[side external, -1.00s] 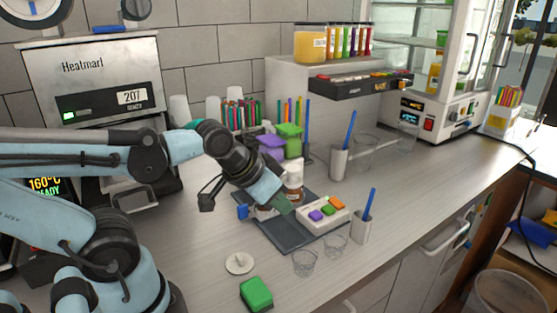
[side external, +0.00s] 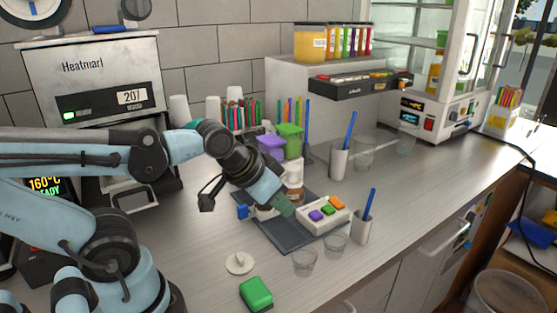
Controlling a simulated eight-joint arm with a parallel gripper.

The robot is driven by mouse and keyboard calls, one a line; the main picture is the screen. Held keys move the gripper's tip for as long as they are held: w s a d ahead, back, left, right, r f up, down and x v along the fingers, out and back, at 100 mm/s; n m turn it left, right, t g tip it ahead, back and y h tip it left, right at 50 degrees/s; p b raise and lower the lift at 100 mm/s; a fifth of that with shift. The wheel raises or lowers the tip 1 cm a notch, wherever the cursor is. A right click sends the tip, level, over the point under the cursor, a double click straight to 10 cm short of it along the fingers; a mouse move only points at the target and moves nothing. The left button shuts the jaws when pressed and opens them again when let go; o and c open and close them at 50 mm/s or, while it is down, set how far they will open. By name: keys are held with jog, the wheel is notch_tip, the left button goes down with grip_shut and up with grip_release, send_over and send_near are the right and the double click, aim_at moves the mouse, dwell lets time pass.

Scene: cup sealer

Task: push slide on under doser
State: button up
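My gripper (side external: 284,207) points down and right over a dark grey plate (side external: 290,241) lying on the counter. Its teal end is beside a small white block (side external: 338,219) with purple, green and orange pieces. I cannot tell whether its fingers are apart or hold anything. A brown bottle with a white top (side external: 294,180) stands just behind the gripper, partly hidden. A small blue piece (side external: 242,212) shows at the plate's left edge. No part is clearly marked as the slide or the doser, so I cannot tell which they are.
Clear cups (side external: 305,262) stand in front of the plate, near a grey holder with a blue stick (side external: 361,231). A green block (side external: 256,293) and a white disc (side external: 239,263) lie at the front. Purple and green containers (side external: 289,140) stand behind.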

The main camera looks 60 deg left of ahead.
jog(key=shift+o, duration=1.2)
jog(key=shift+a+n, duration=0.3)
jog(key=shift+n, duration=0.1)
jog(key=shift+o, duration=1.2)
jog(key=a+n+g+y, duration=0.1)
jog(key=a+n, duration=0.1)
jog(key=a+n+g, duration=0.1)
jog(key=n, duration=0.2)
jog(key=a+n+g+y, duration=0.1)
jog(key=a+n, duration=0.1)
jog(key=n, duration=0.1)
jog(key=shift+w+a+f+y, duration=0.15)
jog(key=shift+w+a+y, duration=0.05)
jog(key=shift+a+y, duration=0.1)
jog(key=n+g+y, duration=0.2)
jog(key=n+g, duration=0.2)
jog(key=n, duration=0.5)
send_near(242, 206)
jog(key=shift+x, duration=5.05)
grip_shut()
